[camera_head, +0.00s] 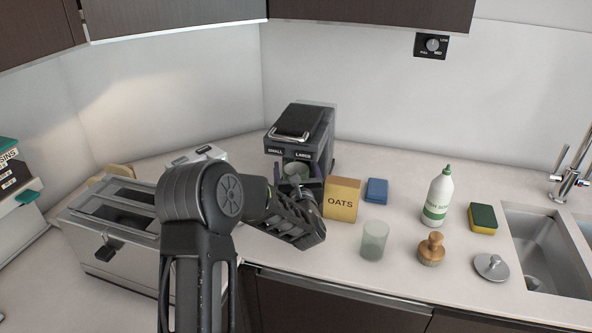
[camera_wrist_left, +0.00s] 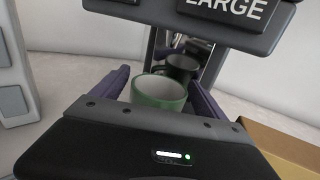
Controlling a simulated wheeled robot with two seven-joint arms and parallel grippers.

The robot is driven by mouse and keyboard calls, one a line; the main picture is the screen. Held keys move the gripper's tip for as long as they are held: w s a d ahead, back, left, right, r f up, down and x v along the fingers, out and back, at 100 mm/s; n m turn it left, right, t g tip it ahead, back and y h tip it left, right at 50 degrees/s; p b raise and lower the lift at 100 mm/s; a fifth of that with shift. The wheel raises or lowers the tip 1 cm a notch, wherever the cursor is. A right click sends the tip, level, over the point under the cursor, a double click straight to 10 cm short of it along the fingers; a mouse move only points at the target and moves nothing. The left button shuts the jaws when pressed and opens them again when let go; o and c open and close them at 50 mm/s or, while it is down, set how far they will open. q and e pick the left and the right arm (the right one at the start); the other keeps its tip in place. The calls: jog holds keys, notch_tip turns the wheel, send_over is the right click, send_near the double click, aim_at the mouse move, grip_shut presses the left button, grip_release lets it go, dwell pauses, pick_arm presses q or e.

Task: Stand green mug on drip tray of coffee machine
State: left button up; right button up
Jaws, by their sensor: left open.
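The green mug (camera_wrist_left: 158,93) stands upright under the front of the coffee machine in the left wrist view. The coffee machine (camera_head: 303,135) is black, with SMALL and LARGE labels, at the back of the counter. My left gripper (camera_head: 296,184) reaches into its front bay; it also shows in the left wrist view (camera_wrist_left: 160,95). Its purple fingers are open, one on each side of the mug, with the mug between them. The mug's base and the drip tray are hidden behind the gripper body. My right gripper is not in view.
The OATS box (camera_head: 341,200) stands close to the right of the gripper. A clear glass (camera_head: 374,240), a blue block (camera_head: 376,191), a soap bottle (camera_head: 438,197) and a wooden brush (camera_head: 431,249) lie further right. A toaster (camera_head: 112,215) is left, and the sink (camera_head: 540,245) is far right.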

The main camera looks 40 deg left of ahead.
pick_arm(q)
jog(key=shift+r, duration=0.1)
jog(key=shift+r+p, duration=0.1)
jog(key=shift+p, duration=0.2)
jog(key=b+v, duration=0.3)
jog(key=v, duration=0.9)
jog(key=shift+b, duration=0.35)
